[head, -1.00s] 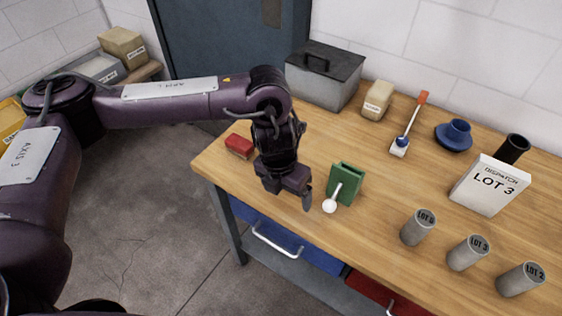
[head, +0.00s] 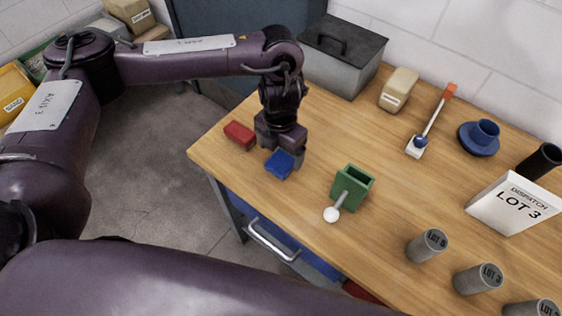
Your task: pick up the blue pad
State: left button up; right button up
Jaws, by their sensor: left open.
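The blue pad (head: 279,166) lies on the wooden bench near its left front edge, between a red pad (head: 239,134) and a green open-topped holder. My left gripper (head: 283,151) points down right at the blue pad, its jaws open. The gripper covers the pad's far part, and I cannot tell whether the fingers are around it or just above and behind it. My right gripper is out of view.
The green holder (head: 357,182) with a white-knobbed handle (head: 331,214) stands right of the gripper. Bench (head: 290,215) is clear in front.

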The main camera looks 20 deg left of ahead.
aim_at(281, 161)
pick_arm(q)
notch_tip(281, 161, down, 3)
jog(key=shift+w+f+p, duration=0.1)
jog(key=shift+p, duration=0.2)
jog(key=c, duration=1.1)
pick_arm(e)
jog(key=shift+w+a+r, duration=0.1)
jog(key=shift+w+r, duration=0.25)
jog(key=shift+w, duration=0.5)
pick_arm(q)
jog(key=shift+r, duration=0.6)
notch_tip(281, 161, up, 19)
jog(key=shift+f, duration=0.15)
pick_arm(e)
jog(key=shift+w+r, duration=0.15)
